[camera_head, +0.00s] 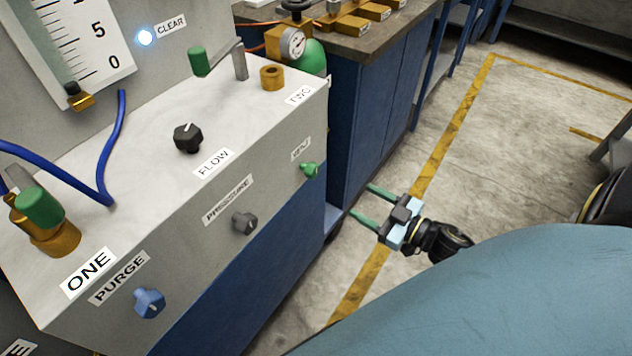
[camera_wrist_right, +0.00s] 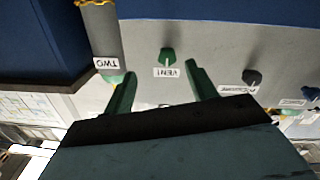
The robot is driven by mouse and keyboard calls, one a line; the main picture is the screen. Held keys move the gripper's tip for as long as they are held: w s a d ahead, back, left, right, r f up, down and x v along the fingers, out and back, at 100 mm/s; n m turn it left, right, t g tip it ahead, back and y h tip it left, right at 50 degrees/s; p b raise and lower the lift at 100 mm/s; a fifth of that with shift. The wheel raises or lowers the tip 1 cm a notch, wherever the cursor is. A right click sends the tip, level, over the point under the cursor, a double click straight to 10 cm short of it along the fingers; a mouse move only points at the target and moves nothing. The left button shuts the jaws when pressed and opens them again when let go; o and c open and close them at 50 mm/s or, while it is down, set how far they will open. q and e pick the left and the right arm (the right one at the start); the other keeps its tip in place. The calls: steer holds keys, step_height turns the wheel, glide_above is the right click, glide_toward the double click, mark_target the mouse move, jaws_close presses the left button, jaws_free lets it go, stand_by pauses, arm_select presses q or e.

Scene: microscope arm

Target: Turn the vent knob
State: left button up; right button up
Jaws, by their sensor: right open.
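The vent knob (camera_head: 309,170) is a small green knob on the front face of the grey panel box, at its right end under a small label. In the right wrist view the vent knob (camera_wrist_right: 167,56) sits above its VENT label, ahead of the fingers and between their lines. My right gripper (camera_head: 362,201) is open and empty, to the right of and below the knob, apart from it. Its two green fingers also show in the right wrist view (camera_wrist_right: 158,82). My left gripper is not in view.
A grey pressure knob (camera_head: 244,222) and a blue purge knob (camera_head: 149,303) are on the same face. A black flow knob (camera_head: 187,138) and a green-handled valve (camera_head: 199,62) stand on top. A blue cabinet (camera_head: 372,120) stands behind.

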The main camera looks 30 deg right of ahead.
mark_target(316, 173)
steer(key=shift+n+y, duration=0.6)
steer(key=shift+y, duration=0.1)
steer(key=b+x, duration=0.1)
steer(key=x, duration=0.3)
steer(key=r+x, duration=0.1)
steer(key=x, duration=0.3)
steer(key=r+b+x, duration=0.1)
steer(key=x, duration=0.3)
steer(key=shift+w+a+r+b, duration=0.1)
steer(key=shift+a+r+b, duration=0.1)
steer(key=shift+a+b, duration=0.1)
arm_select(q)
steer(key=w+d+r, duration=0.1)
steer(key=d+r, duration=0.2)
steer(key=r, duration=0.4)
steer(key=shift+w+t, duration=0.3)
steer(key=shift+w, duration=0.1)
arm_select(e)
steer(key=shift+w+a, duration=0.3)
steer(key=shift+w, duration=0.35)
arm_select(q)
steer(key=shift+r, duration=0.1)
arm_select(e)
steer(key=shift+c, duration=0.4)
steer(key=c, duration=0.9)
